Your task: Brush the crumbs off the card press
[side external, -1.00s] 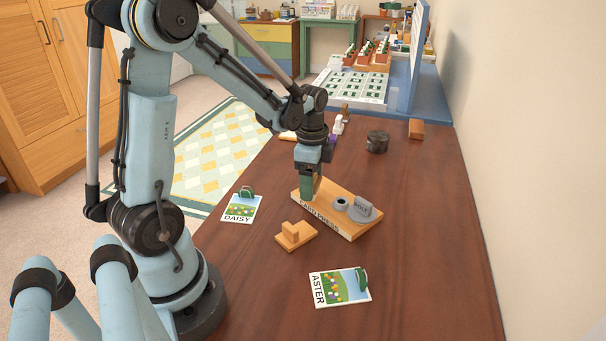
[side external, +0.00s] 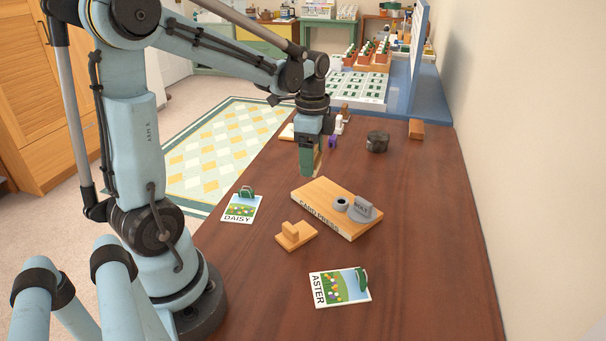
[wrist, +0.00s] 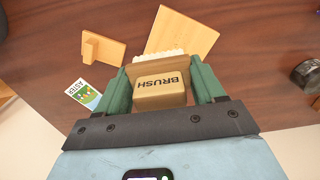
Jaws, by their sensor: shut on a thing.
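The card press (side external: 318,205) is a light wooden board with its name on the front edge, lying on the dark table. A grey ring (side external: 340,204) and a grey disc with an upright labelled tab (side external: 362,209) sit at its right end. No crumbs can be made out on its bare left part. My gripper (side external: 310,168) hangs above and just behind the press's far left end, apart from it. In the wrist view it is shut on a wooden brush (wrist: 160,85) marked BRUSH, with pale bristles (wrist: 165,57) pointing towards the press (wrist: 180,30).
A small wooden block with a handle (side external: 295,235) lies in front of the press. The DAISY card (side external: 241,209) is to its left and the ASTER card (side external: 338,288) in front. A dark round tin (side external: 377,141) and a wooden block (side external: 416,129) stand behind. The table's right side is clear.

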